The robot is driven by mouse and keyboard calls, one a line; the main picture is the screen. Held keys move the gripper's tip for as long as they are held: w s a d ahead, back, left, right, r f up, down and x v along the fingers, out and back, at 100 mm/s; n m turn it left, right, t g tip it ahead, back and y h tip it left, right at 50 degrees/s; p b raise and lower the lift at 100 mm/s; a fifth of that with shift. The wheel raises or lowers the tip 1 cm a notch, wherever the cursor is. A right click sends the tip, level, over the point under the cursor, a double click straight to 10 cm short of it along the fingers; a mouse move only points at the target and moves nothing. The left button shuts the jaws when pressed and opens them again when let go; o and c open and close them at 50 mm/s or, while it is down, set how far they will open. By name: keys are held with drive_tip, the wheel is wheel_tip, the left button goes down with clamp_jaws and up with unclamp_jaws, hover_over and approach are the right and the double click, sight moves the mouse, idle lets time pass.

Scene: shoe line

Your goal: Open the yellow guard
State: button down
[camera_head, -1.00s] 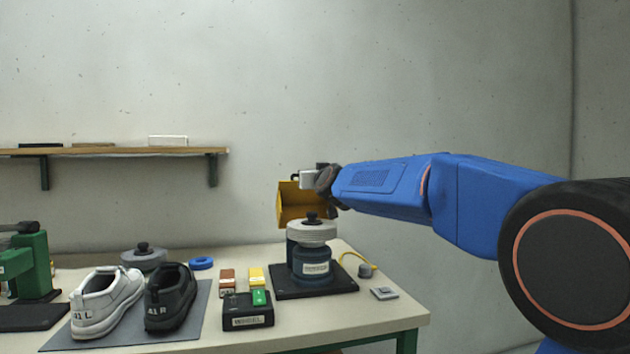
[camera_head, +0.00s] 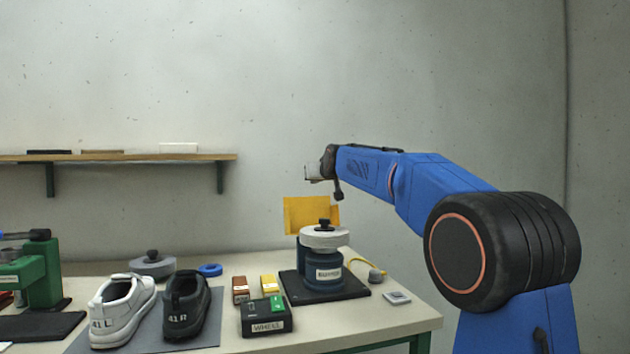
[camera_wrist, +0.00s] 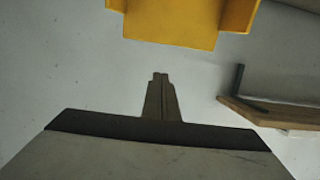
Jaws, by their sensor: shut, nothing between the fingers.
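The yellow guard (camera_head: 305,213) stands raised behind and above the grey wheel (camera_head: 324,236) of the grinder (camera_head: 321,268), its broad face upright in the head view. The wheel below it is uncovered from the front. My gripper (camera_head: 309,172) is above the guard, apart from it, with a visible gap of wall between them. In the wrist view, my gripper's fingers (camera_wrist: 160,82) are together and empty, and the guard (camera_wrist: 180,22) shows at the top edge, clear of the fingertips. Much of the guard is outside the wrist view.
A WHEEL switch box (camera_head: 267,318) with a green button stands in front left of the grinder. Brown (camera_head: 240,289) and yellow (camera_head: 269,284) blocks are behind it. Shoes (camera_head: 123,310) rest on a grey mat at left. A wall shelf (camera_head: 120,157) is at back left.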

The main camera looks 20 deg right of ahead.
drive_tip(key=w+f+g, duration=0.2)
drive_tip(key=w, duration=0.4)
drive_tip(key=shift+f+g, duration=0.3)
drive_tip(key=shift+f, duration=0.05)
drive_tip(key=shift+w, duration=0.15)
idle(0.4)
